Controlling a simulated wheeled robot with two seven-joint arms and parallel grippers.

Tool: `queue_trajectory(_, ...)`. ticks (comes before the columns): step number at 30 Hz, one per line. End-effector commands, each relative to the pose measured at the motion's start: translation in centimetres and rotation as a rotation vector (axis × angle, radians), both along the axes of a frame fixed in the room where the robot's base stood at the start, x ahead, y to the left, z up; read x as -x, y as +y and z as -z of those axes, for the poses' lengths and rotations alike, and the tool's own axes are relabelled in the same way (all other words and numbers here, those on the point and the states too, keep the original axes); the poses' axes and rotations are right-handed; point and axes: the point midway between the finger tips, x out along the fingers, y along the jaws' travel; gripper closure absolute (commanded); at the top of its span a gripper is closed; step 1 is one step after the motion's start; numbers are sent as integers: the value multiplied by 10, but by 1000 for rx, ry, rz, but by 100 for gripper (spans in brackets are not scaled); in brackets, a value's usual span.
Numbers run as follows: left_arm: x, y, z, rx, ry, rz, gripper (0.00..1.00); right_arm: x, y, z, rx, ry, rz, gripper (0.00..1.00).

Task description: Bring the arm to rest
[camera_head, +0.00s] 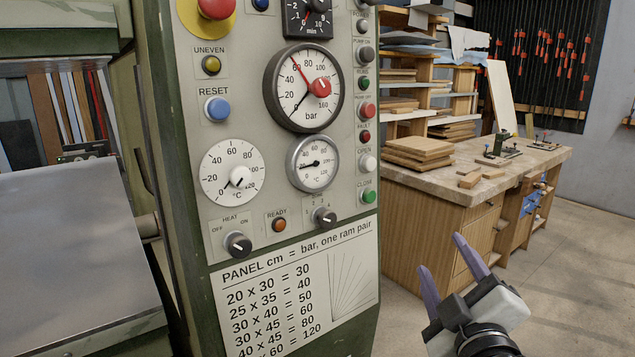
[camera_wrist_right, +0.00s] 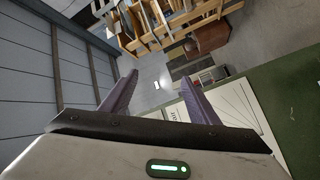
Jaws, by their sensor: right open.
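My right gripper (camera_head: 448,262) is at the lower right of the head view, in front of and to the right of the press control panel (camera_head: 230,130). Its two purple fingers are apart with nothing between them, and they point up and away. In the right wrist view the open fingers (camera_wrist_right: 158,95) also show empty, with the panel's white chart (camera_wrist_right: 240,115) and green side to their right. The gripper appears apart from the panel. My left gripper is not in view.
The panel carries a pressure gauge (camera_head: 303,88), a temperature dial (camera_head: 232,172), a heat switch (camera_head: 237,245) and a green close button (camera_head: 368,196). The press bed (camera_head: 70,260) is at left. A workbench (camera_head: 450,200) stands behind at right. Open floor lies between.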

Motion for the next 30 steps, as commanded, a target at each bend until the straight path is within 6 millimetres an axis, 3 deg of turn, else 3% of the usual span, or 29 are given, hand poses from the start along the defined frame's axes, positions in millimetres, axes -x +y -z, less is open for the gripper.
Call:
queue_trajectory(1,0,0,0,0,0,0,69,14,-7,40,-82,112,20,45)
queue_trajectory(6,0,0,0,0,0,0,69,76,-23,154,-326,459,109,45)
queue_trajectory(9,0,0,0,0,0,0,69,124,-27,209,-447,651,172,45)
queue_trajectory(12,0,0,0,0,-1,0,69,170,-27,246,-538,806,230,45)
queue_trajectory(18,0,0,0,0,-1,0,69,245,-24,290,-658,1035,327,45)
queue_trajectory(25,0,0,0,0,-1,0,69,322,-18,315,-753,1249,429,45)
queue_trajectory(30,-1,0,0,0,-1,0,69,299,-7,343,-777,1179,362,45)
